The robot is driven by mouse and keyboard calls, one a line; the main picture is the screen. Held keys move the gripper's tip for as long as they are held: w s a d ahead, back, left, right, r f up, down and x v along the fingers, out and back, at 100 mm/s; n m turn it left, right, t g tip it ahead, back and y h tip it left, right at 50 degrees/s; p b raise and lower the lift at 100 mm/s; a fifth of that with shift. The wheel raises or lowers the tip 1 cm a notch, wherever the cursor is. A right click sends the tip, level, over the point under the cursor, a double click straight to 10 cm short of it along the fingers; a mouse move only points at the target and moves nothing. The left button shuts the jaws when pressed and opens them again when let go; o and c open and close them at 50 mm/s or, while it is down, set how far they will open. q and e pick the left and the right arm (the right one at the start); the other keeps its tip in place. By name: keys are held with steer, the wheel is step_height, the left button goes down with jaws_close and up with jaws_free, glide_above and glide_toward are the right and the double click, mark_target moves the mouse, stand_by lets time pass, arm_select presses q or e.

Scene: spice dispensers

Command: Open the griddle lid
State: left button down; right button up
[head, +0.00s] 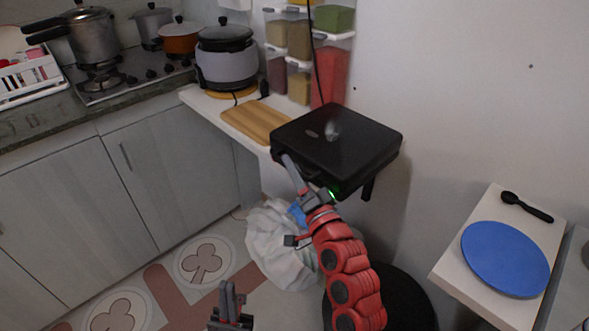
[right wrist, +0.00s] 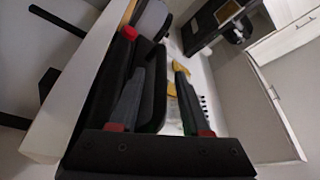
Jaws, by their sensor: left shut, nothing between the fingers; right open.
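The black griddle (head: 350,140) sits on the white wall shelf with its lid closed. My right gripper (head: 290,165) is at the griddle's front left edge, its fingers pointing up against the front side. In the right wrist view the right gripper (right wrist: 160,78) is open, and the dark griddle body (right wrist: 106,75) runs along its left finger. A dark curved part, apparently the griddle's handle, shows between the fingers; I cannot tell whether it touches them. My left gripper (head: 228,298) is shut and empty, low over the floor, well away from the griddle.
A wooden board (head: 256,122) lies left of the griddle, with a grey cooker (head: 224,62) beyond it. Spice dispensers (head: 335,70) hang on the wall behind. A white bag (head: 275,245) lies below. A blue plate (head: 505,258) rests on a table at right.

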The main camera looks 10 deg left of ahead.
jaws_close()
stand_by(1.4)
